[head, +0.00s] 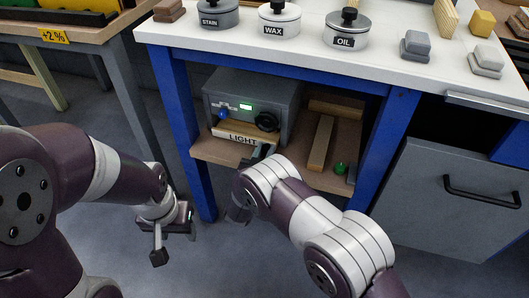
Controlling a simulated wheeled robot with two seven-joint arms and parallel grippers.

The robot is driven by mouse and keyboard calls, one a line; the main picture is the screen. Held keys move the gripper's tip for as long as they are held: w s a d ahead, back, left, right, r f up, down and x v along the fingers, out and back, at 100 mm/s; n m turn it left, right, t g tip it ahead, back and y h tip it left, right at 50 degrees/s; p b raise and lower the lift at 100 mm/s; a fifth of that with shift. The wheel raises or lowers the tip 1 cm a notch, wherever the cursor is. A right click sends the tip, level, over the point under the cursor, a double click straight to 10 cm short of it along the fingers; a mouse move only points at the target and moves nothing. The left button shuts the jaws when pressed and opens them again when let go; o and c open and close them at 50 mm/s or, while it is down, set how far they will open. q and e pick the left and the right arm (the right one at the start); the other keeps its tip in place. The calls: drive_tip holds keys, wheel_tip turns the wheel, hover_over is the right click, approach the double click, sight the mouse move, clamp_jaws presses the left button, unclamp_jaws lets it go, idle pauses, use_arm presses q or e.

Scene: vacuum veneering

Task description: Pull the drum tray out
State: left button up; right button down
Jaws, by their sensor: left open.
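No part in the head view is clearly marked as the drum tray. A grey cabinet front (440,205) with a black bar handle (482,191) is at the right under the bench; no gripper is at the handle. A grey machine (250,92) with a lit green display stands on the lower shelf, with a cream block marked LIGHT (240,138) at its front. My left gripper (174,240) is open and empty, low at the left of the blue bench leg. My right gripper (257,155) is near the LIGHT block, mostly hidden behind my own wrist.
The white bench top (300,55) holds tins marked STAIN (218,14), WAX (279,20) and OIL (346,30), plus several small blocks. Wooden strips (321,143) and a green item (340,168) lie on the lower shelf (205,148). Blue legs (390,130) frame the shelf.

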drive_tip(key=shift+s+a+r, duration=0.1)
drive_tip(key=shift+s, duration=0.15)
drive_tip(key=p+v, duration=0.3)
drive_tip(key=v, duration=0.6)
drive_tip(key=c, duration=0.9)
unclamp_jaws()
